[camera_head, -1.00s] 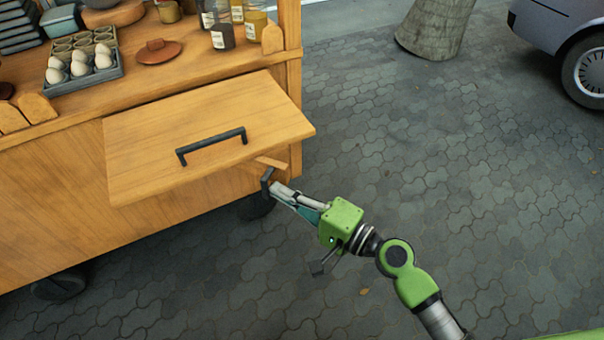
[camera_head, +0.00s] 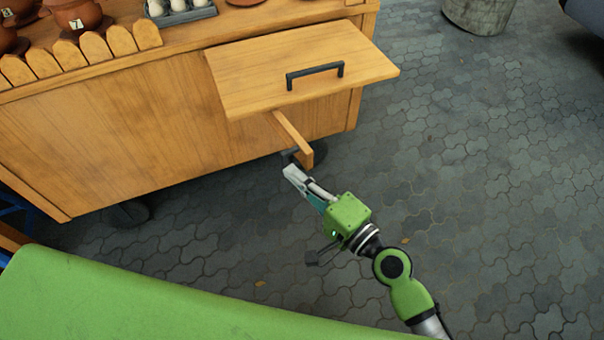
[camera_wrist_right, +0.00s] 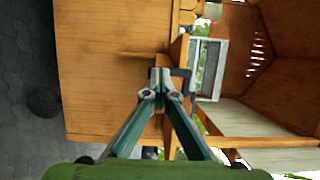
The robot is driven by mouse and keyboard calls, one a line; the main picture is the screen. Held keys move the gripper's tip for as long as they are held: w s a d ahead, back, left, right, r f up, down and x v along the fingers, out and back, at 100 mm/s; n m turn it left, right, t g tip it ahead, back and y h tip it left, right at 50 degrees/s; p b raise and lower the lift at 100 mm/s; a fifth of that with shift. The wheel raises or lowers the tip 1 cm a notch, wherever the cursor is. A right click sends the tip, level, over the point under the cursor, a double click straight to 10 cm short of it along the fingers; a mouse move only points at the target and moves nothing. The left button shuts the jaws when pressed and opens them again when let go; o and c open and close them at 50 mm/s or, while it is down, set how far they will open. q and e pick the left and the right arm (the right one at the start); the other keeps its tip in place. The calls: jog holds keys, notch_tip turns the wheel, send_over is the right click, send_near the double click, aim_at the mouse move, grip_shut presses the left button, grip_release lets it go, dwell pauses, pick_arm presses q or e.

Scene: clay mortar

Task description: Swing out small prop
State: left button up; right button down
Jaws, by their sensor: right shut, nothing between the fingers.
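The small prop (camera_head: 293,138) is a narrow wooden bar under the fold-out wooden shelf (camera_head: 250,90). It sticks out from the cart's front (camera_head: 110,130), and its free end lies below the shelf. My right gripper (camera_head: 290,157) is at this free end, on its left side in the head view. Its fingers are shut with nothing between them; whether the dark tips touch the bar is hard to tell. In the wrist view the closed fingertips (camera_wrist_right: 163,78) are close to wooden parts of the cart. My left gripper is out of view.
The shelf has a black handle (camera_head: 315,75) and hangs over the prop. Terracotta pots (camera_head: 78,15) and an egg tray (camera_head: 182,12) stand on the cart's top. The paving (camera_head: 480,180) to the right is open.

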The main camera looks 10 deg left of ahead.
jog(key=shift+s+a+r, duration=0.1)
jog(key=shift+s+a, duration=0.2)
jog(key=shift+a, duration=0.15)
jog(key=v, duration=1.2)
jog(key=shift+w+d, duration=0.3)
jog(key=shift+d, duration=0.15)
